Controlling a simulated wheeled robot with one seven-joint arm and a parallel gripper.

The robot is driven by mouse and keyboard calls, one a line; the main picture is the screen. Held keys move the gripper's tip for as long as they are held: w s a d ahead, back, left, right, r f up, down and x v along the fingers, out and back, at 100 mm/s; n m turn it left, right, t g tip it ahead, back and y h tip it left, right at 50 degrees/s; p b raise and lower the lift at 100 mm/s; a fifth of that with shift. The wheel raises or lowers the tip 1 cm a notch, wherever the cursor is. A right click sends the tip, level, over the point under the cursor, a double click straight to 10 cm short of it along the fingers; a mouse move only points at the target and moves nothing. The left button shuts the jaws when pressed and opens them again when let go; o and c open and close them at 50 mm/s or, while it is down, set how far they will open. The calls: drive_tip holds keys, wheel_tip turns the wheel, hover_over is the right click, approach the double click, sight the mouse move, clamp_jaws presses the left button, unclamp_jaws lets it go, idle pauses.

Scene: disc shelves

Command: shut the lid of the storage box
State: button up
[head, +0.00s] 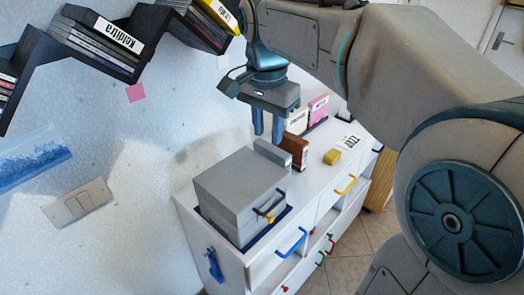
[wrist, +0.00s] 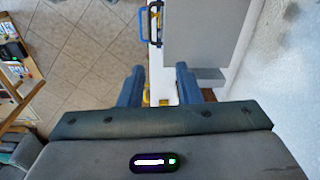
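The grey storage box (head: 225,187) stands at the near left end of the white cabinet in the head view, on a dark blue base. Its top face looks flat; I cannot make out a gap at the lid. A dark handle (head: 268,207) juts from its right side. In the wrist view a grey surface, apparently the box (wrist: 200,38), is at upper right. My gripper (head: 267,125) points down above the box's far right corner, apart from it. In the wrist view its two fingers (wrist: 158,85) are spread with nothing held between them.
Beyond the box, a grey block (head: 272,153), a brown upright item (head: 296,148), a pink case (head: 318,107) and a yellow block (head: 332,156) stand on the white cabinet (head: 312,178). Coloured drawer handles jut from its front. Disc shelves (head: 125,22) hang on the left wall.

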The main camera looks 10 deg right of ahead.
drive_tip(key=shift+m+y, duration=0.5)
drive_tip(key=shift+y, duration=0.2)
drive_tip(key=f, duration=0.4)
drive_tip(key=w+f, duration=0.1)
drive_tip(key=f, duration=0.3)
drive_tip(key=a+f, duration=0.1)
drive_tip(key=f, duration=0.2)
drive_tip(key=shift+w+f, duration=0.15)
drive_tip(key=shift+f, duration=0.25)
clamp_jaws()
drive_tip(key=c, duration=0.7)
unclamp_jaws()
drive_tip(key=o, duration=0.7)
